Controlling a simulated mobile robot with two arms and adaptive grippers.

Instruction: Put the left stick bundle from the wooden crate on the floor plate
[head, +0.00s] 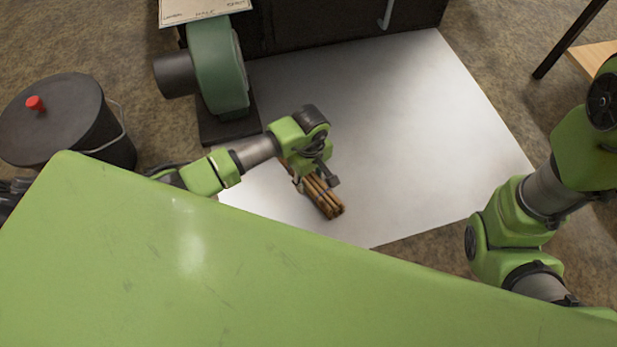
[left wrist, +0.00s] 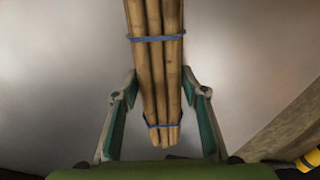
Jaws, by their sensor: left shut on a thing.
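The stick bundle (head: 326,200) is several brown sticks tied with blue bands, which show in the left wrist view (left wrist: 158,60). My left gripper (head: 316,181) is shut on it, with one finger on each side of the sticks in the left wrist view. The bundle is over the left part of the pale grey floor plate (head: 420,120); I cannot tell whether it touches the plate. My arm hides its far end in the head view. My right arm shows at the right, but its gripper is out of view. No wooden crate is in view.
A green blower (head: 218,68) on a dark base stands at the plate's left edge. A black lidded bucket (head: 70,120) with a red knob is at the left. A dark cabinet (head: 330,22) borders the plate's far side. The plate's middle and right are clear.

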